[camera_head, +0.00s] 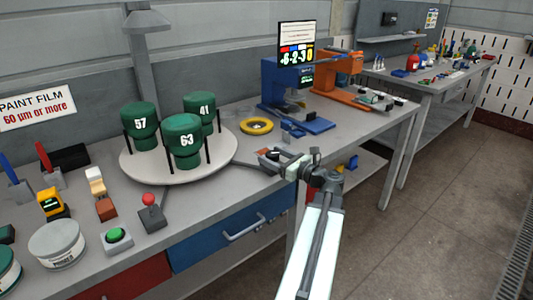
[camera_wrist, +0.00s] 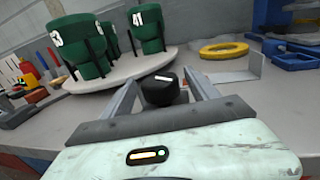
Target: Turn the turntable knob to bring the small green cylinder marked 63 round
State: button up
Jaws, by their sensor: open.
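The turntable (camera_head: 150,173) is a round pale disc on the bench. It carries green cylinders marked 57 (camera_head: 140,124), 41 (camera_head: 202,111) and 63 (camera_head: 184,146), held by dark posts. The 63 is at the front of the disc in the head view. In the wrist view (camera_wrist: 74,48) its number is partly cut off. The black knob (camera_wrist: 158,90) with a white line stands in front of the disc. My gripper (camera_head: 278,161) is open, with one finger on each side of the knob; contact cannot be told.
A yellow ring (camera_head: 257,126) and blue (camera_head: 300,100) and orange (camera_head: 338,74) machines stand right of the turntable. A red-topped joystick (camera_head: 150,205), a green button (camera_head: 116,237) and a white tin (camera_head: 58,243) are at the front left. Drawers lie below the bench edge.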

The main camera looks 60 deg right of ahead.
jog(key=w, duration=0.3)
jog(key=shift+w+d, duration=0.1)
jog(key=shift+d, duration=0.15)
jog(key=c, duration=1.4)
jog(key=shift+o, duration=0.2)
jog(key=shift+n+y, duration=0.3)
jog(key=shift+y, duration=0.2)
jog(key=shift+a+y, duration=0.15)
jog(key=shift+y, duration=0.15)
jog(key=o, duration=1.4)
jog(key=shift+c, duration=0.2)
